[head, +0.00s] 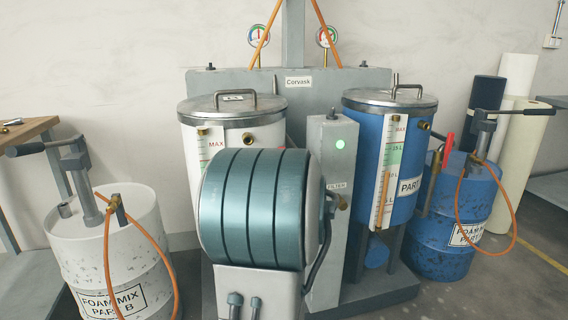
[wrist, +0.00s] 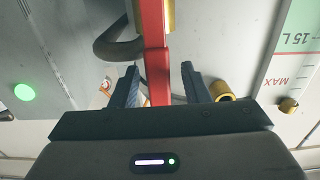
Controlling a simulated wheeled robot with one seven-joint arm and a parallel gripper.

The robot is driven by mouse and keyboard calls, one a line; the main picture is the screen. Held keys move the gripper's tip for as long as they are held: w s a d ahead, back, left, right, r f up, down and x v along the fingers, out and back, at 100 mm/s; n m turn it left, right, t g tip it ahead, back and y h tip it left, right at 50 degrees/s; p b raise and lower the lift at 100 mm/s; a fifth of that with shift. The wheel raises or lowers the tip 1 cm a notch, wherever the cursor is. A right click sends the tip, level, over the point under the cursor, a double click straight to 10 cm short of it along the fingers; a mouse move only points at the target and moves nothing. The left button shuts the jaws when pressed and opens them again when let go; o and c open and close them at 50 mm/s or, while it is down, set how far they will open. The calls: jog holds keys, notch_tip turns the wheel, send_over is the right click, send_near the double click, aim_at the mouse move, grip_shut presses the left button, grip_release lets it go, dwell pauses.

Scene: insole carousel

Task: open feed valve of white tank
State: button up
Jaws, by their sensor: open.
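The white tank (head: 262,132) stands left of centre in the head view, with a lid and a level strip. Its feed valve is hidden there behind my own arm. In the wrist view a red lever (wrist: 155,50) runs down from a brass fitting (wrist: 168,14), between the two fingers of my gripper (wrist: 160,84). The fingers are open, with a gap showing on each side of the lever. I cannot tell how deep the lever sits between them. My gripper is hidden in the head view.
A grey filter cabinet (head: 333,150) with a green light stands right of the white tank, then the blue tank (head: 385,150) with its own red lever (head: 443,146). Drums with pumps (head: 110,250) (head: 447,215) flank the rig. A dark curved hose (wrist: 115,47) lies near the fingers.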

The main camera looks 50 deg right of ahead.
jog(key=p+v, duration=0.3)
jog(key=v, duration=1)
jog(key=shift+s+a, duration=0.25)
jog(key=shift+s, duration=0.05)
jog(key=w+a+r+n+g+y+p, duration=0.1)
jog(key=w+a+r+g+y+p, duration=0.1)
jog(key=w+a+r+p, duration=0.25)
jog(key=w+a+r+g+y+p, duration=0.1)
jog(key=a+r+p, duration=0.2)
jog(key=a+p, duration=0.4)
jog(key=w+a+r+n+g+y+p, duration=0.1)
jog(key=w+a+r+g+y+p, duration=0.15)
jog(key=a+p, duration=0.35)
jog(key=s+a+r+n+g+y+p, duration=0.1)
jog(key=s+a+r+g+p, duration=0.1)
jog(key=a+p, duration=0.3)
jog(key=s+a+r+n+g+y+p, duration=0.2)
jog(key=s+a+r+p, duration=0.2)
jog(key=a, duration=0.5)
jog(key=s+a+r+n+g+y+p, duration=0.2)
jog(key=s+a+r+p, duration=0.2)
jog(key=a+p, duration=0.2)
jog(key=shift+a+p, duration=0.3)
jog(key=shift+a, duration=0.45)
jog(key=shift+w, duration=0.1)
jog(key=shift+c, duration=0.6)
